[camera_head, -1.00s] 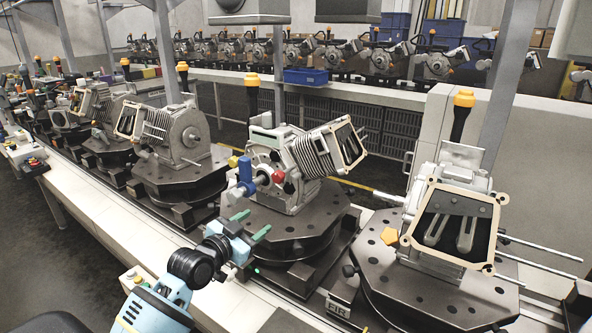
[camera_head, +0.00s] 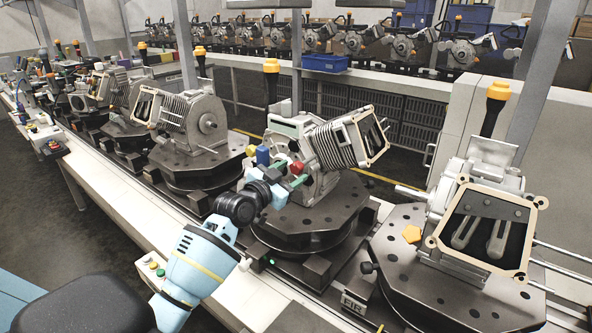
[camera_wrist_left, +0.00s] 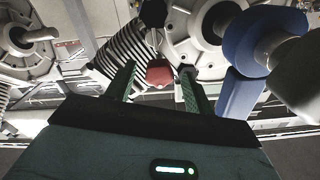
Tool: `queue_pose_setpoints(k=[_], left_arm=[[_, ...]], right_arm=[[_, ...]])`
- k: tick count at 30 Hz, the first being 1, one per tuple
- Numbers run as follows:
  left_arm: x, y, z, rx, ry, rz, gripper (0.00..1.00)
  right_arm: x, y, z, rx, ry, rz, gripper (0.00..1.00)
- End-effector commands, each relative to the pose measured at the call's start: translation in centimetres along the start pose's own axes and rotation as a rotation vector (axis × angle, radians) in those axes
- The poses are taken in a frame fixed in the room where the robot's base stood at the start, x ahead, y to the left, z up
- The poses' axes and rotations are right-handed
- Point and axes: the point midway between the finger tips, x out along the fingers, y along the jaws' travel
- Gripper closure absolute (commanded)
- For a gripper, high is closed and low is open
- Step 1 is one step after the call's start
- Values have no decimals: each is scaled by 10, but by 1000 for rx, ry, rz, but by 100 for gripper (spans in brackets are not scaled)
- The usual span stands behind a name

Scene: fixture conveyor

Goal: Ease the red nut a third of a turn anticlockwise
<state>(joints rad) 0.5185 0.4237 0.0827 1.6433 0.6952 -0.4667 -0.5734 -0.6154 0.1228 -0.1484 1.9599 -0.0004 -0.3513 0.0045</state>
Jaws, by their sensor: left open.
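The red nut (camera_head: 298,167) sits at the front of the middle engine (camera_head: 330,150), which is mounted on a dark round fixture plate. In the left wrist view the red nut (camera_wrist_left: 160,73) shows between the two green fingers. My left gripper (camera_head: 291,175) is open, with its fingers pointing at the nut from the near side. A finger stands on each side of the nut, with visible gaps. Whether the fingertips reach past the nut is hard to tell. My right gripper is not in view.
A blue part (camera_head: 262,155) and a yellow knob (camera_head: 251,150) sit just left of the nut. The blue part (camera_wrist_left: 255,40) is close by the right finger in the wrist view. Another engine (camera_head: 485,225) stands to the right, and several more line the conveyor to the left.

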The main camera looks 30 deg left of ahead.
Motion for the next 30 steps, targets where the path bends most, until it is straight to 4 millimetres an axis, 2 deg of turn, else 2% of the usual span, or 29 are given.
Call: queue_pose_setpoints(k=[3, 7, 18, 28, 30], left_arm=[[14, 0, 0, -2, 0, 0, 47], [23, 0, 0, -2, 0, 0, 47], [27, 0, 0, 0, 0, 0, 47], [26, 0, 0, 0, 0, 0, 90], [26, 0, 0, -1, 0, 0, 92]], right_arm=[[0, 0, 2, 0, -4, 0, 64], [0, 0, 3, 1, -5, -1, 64], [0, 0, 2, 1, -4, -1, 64], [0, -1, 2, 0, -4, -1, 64], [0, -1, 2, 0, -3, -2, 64]])
